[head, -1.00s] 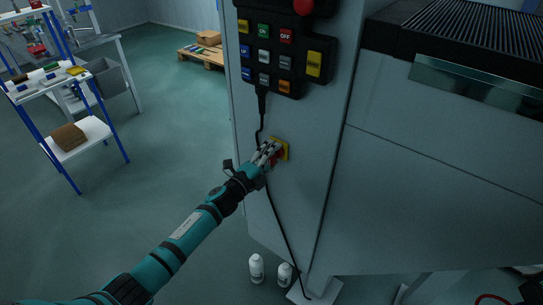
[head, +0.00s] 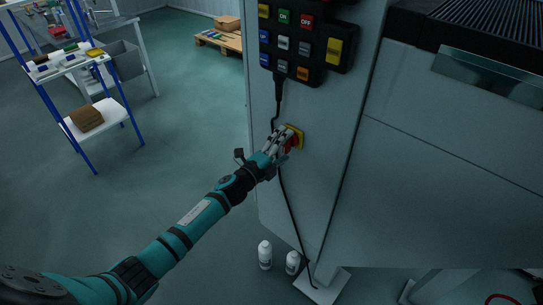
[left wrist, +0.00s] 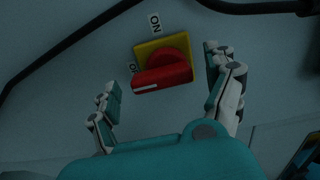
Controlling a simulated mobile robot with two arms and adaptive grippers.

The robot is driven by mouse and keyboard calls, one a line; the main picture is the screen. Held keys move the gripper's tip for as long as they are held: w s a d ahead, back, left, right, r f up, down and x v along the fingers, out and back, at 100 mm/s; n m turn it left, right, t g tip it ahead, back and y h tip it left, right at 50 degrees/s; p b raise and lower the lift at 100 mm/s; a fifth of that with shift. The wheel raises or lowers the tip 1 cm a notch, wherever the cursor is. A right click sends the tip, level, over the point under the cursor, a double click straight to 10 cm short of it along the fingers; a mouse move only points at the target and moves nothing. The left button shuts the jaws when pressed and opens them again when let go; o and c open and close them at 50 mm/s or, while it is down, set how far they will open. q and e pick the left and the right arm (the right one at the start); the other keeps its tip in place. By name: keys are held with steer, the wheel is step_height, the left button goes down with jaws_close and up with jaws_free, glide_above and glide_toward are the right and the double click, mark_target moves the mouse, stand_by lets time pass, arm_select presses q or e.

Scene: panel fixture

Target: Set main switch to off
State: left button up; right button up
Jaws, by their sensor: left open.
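The main switch is a red rotary handle on a yellow square plate (head: 298,139) on the grey panel's front. In the left wrist view the red handle (left wrist: 163,68) lies nearly level, slightly tilted, with a white mark near its lower left end. An ON label (left wrist: 155,23) is above the plate. A second label (left wrist: 132,68) at its left is partly hidden. My left gripper (head: 283,139) is at the switch, and in the left wrist view its open fingers (left wrist: 162,72) are on either side of the handle, with visible gaps. My right gripper is not in view.
A black control box (head: 305,45) with coloured buttons hangs above the switch. Its black cable (head: 287,205) runs down the panel close to my left gripper. Two white bottles (head: 265,255) stand on the floor. A blue-framed shelf (head: 98,115) is at the left, with open floor between.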

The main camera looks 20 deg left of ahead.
arm_select(q)
steer(key=v, duration=1)
steer(key=shift+s, duration=0.35)
steer(key=shift+a, duration=0.15)
steer(key=s+a+f+n+g+y, duration=0.2)
steer(key=s+f+n, duration=0.25)
steer(key=f, duration=0.65)
steer(key=s+a+f+n+g+y, duration=0.25)
steer(key=s+f, duration=0.25)
steer(key=f, duration=0.5)
steer(key=s+a+f+n+g+y, duration=0.15)
steer(key=s+f+n, duration=0.25)
steer(key=f, duration=0.7)
steer(key=s+d+f+n+g, duration=0.2)
steer(key=s+f, duration=0.4)
steer(key=s, duration=0.6)
steer(key=s+d+f+n+g, duration=0.2)
steer(key=s+f, duration=0.4)
steer(key=s, duration=0.6)
steer(key=s+d+f+n+g, duration=0.1)
steer(key=s+f+n+g, duration=0.3)
steer(key=s, duration=0.8)
step_height(320, 180, down, 2)
steer(key=shift+d+f+g, duration=0.2)
steer(key=shift+d+g, duration=0.2)
steer(key=shift+g, duration=0.6)
